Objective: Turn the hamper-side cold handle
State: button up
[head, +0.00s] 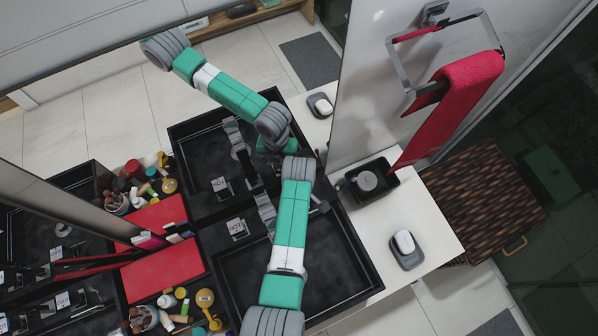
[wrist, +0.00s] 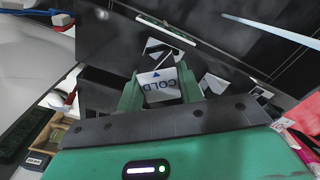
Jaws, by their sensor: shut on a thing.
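In the wrist view, my gripper (wrist: 159,92) has its two green fingers closed on either side of a white plate lettered COLD, the cold handle (wrist: 158,84). The plate stands between the fingers, its letters readable. In the head view, my green and white arm reaches up from the bottom over the black sink (head: 335,255). The cold handle and fingertips are not clear there, hidden by the arm. A handle lettered HOT (head: 237,227) shows at the left of the arm.
The brown woven hamper (head: 485,200) stands at the right. On the white counter sit a black tray (head: 390,184) and a soap dish (head: 406,255). A red towel (head: 455,95) hangs above. Bottles (head: 205,298) crowd the left. A mirror repeats arm and sink.

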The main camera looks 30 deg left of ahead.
jog(key=o, duration=1)
notch_tip(320, 180, up, 8)
jog(key=shift+f, duration=0.1)
